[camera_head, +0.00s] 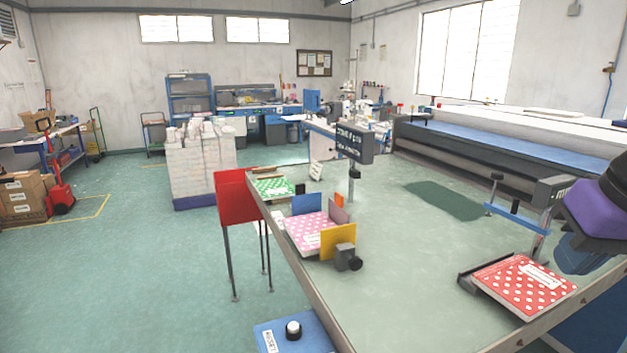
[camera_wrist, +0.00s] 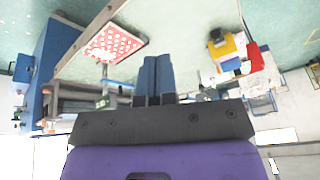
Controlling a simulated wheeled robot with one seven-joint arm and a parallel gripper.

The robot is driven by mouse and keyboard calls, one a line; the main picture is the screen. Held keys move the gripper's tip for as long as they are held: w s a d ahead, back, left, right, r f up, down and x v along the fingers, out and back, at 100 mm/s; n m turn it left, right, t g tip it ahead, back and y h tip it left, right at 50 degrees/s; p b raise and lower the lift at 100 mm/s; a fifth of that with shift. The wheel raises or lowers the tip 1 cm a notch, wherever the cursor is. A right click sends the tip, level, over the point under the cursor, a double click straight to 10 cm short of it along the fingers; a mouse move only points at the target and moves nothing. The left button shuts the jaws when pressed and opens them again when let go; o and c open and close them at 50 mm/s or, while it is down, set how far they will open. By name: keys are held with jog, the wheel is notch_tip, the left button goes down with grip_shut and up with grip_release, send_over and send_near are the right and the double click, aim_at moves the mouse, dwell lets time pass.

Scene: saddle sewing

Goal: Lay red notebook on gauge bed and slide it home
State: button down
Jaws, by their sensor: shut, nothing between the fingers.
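The red notebook with white dots and a white label (camera_head: 525,283) lies flat at the right front of the table; it also shows in the wrist view (camera_wrist: 113,42). It rests on or against a dark bed (camera_head: 468,284), whose edge shows along its left side. I cannot tell whether it touches a stop. A gauge post with a dark display head (camera_head: 555,190) and a blue bar stands just behind the notebook. My gripper (camera_wrist: 157,62) is shut and empty, its blue fingers together. In the head view it hangs above and right of the notebook, apart from it.
A pink dotted notebook (camera_head: 309,231) sits between blue and yellow plates (camera_head: 338,242) at the table's left. A green notebook (camera_head: 275,187) lies behind it. A sign post (camera_head: 354,145) stands on the table. A reset button (camera_head: 293,330) is at the front. The table middle (camera_head: 420,240) is clear.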

aim_at(554, 305)
jog(key=shift+s+r+n+t+h, duration=0.3)
jog(key=shift+s+r+n+t, duration=0.2)
jog(key=shift+s+r+t, duration=0.15)
jog(key=shift+f, duration=0.1)
jog(key=w+d+f+m+g+y, duration=0.3)
jog(key=w+d+f+m+y, duration=0.7)
jog(key=w+d+f+m, duration=0.5)
jog(key=s+d+f+m+t+h, duration=0.1)
jog(key=s+d+f+m+t, duration=0.2)
jog(key=d+f+m+t, duration=0.55)
jog(key=s+d+f+m+t+h, duration=0.2)
jog(key=d+f+m+t, duration=0.3)
jog(key=d+f+m, duration=0.45)
jog(key=shift+n, duration=0.9)
jog(key=x, duration=0.8)
jog(key=d+x, duration=0.1)
jog(key=x, duration=0.4)
jog(key=shift+w+r, duration=0.2)
jog(key=shift+w, duration=0.15)
